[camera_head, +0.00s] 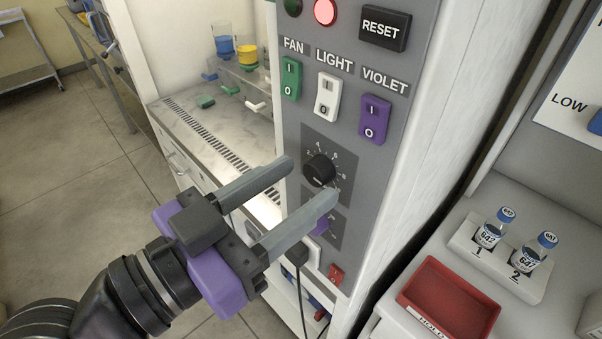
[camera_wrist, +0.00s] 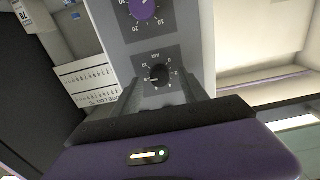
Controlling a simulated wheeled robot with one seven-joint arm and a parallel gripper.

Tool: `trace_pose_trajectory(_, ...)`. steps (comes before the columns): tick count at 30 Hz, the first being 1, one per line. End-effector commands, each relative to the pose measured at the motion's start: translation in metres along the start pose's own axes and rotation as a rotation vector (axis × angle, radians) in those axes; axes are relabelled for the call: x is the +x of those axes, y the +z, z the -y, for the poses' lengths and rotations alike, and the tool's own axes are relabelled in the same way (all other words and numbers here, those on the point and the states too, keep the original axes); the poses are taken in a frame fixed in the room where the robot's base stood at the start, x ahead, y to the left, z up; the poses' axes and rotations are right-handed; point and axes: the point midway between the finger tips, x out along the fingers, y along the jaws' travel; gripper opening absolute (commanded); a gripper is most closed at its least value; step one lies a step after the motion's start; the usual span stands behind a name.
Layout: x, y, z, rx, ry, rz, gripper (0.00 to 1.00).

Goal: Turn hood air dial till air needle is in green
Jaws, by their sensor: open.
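The black air dial (camera_head: 319,169) sits on the grey hood panel (camera_head: 352,210), with tick marks around it. In the wrist view the dial (camera_wrist: 158,74) has "AIR" and numbers around it. My gripper (camera_head: 311,178) is open and empty, its fingers pointing at the panel. In the head view one fingertip is left of the dial and the other below it. In the wrist view the dial lies between and beyond the fingers; I cannot tell whether they touch it. No air needle or green zone shows in either view.
A purple dial (camera_wrist: 145,9) is close to the air dial, partly hidden in the head view. Above are green, white and purple switches, a lit red lamp (camera_head: 325,12) and a RESET button (camera_head: 384,27). A red tray (camera_head: 450,300) and two vials stand at right.

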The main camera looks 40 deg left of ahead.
Motion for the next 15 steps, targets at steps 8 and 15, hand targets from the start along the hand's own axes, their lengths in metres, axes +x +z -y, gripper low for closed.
trace_pose_trajectory(8,0.0138,0.0001,-0.0002,0.0,0.0,-0.001,0.51)
trace_pose_trajectory(15,0.0135,0.0003,0.0,0.0,-0.001,-0.001,0.38)
